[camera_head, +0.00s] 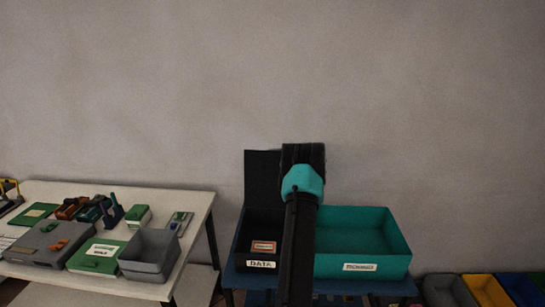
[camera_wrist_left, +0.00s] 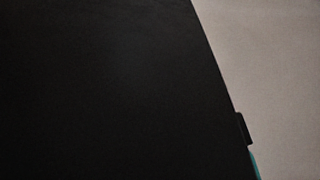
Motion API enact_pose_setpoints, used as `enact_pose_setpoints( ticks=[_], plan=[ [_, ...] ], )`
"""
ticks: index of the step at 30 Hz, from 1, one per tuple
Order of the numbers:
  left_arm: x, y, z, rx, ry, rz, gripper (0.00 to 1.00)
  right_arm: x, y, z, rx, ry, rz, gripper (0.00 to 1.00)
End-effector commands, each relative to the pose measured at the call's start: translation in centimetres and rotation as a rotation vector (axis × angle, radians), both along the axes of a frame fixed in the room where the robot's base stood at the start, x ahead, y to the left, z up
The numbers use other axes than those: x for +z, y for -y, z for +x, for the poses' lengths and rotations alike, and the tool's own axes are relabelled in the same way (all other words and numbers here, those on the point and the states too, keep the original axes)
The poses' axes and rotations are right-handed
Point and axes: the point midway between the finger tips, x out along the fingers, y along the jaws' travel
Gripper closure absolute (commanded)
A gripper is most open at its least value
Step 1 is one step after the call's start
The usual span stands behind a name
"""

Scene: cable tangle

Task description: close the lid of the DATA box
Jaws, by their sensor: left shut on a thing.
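The DATA box (camera_head: 262,264) is a dark open box on the blue stand, with a white DATA label on its front. Its black lid (camera_head: 262,175) stands upright at the back, open. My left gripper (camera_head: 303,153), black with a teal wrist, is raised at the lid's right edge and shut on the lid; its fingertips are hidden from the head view. In the left wrist view a dark surface, apparently the lid (camera_wrist_left: 100,90), fills most of the picture, with a small dark tab at its right edge. My right gripper is not in view.
A small orange-brown item (camera_head: 263,246) lies inside the DATA box. A teal open box (camera_head: 362,267) with a label stands just right, partly behind my arm. A white table (camera_head: 195,205) with boxes and small parts is at left. Coloured bins (camera_head: 485,290) sit low at right.

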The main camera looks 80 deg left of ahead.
Motion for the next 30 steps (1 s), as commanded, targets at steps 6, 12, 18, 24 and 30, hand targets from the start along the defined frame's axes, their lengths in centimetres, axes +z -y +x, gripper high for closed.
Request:
enact_pose_setpoints(
  ticks=[6,12,18,24,30],
  plan=[
    [0.4,0.8,-0.1,0.000,0.008,0.039,1.00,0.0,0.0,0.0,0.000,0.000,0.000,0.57],
    [1.3,2.8,-0.5,0.000,0.028,0.129,1.00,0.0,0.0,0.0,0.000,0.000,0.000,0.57],
    [2.0,5.6,-1.2,0.000,0.056,0.261,1.00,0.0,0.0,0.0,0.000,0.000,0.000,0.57],
    [2.3,8.7,-1.8,0.000,0.086,0.402,1.00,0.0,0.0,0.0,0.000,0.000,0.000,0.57],
    [2.3,11.1,-2.3,-0.002,0.111,0.518,1.00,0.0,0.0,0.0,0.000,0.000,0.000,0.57]
  ],
)
